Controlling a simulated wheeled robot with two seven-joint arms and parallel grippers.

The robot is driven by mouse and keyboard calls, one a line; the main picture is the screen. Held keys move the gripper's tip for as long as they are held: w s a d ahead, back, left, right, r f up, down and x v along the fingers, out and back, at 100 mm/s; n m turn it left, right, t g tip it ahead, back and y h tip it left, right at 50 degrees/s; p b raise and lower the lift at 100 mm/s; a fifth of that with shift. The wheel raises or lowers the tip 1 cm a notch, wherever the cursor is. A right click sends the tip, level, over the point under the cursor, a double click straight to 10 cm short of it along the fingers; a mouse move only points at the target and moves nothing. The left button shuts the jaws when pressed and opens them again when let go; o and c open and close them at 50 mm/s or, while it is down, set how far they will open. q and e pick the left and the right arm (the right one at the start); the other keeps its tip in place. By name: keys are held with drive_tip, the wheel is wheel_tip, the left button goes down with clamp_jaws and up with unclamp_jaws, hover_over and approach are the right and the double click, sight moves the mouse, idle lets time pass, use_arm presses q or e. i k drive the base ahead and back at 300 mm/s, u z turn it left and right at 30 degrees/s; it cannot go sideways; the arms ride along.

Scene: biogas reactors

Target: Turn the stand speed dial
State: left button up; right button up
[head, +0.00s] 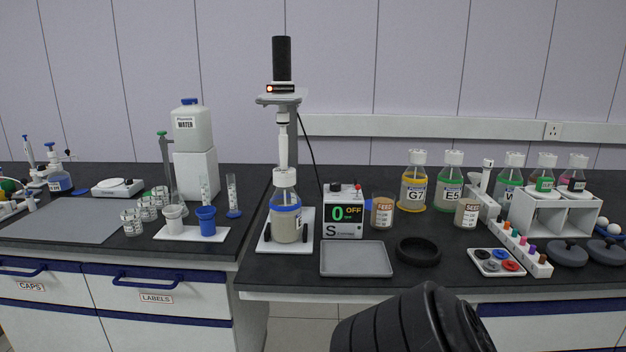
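The stirring stand (292,130) rises from the counter, with a black motor on top and a bottle (286,210) of tan liquid at its base. To its right is a white and black control box (343,222) marked S; its green display reads 0 and OFF. A small black knob (337,187), apparently the speed dial, sits on top of the box, beside a small red-tipped part (358,188). Neither gripper is in view. A black ribbed part of my arm shows at the bottom, in front of the counter.
A grey tray (356,259) and a black ring (418,251) lie in front of the box. Capped bottles (415,186) and a white rack (555,214) are farther right.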

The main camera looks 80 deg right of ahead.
sight(335, 186)
drive_tip(key=k, duration=0.4)
drive_tip(key=z, duration=1.05)
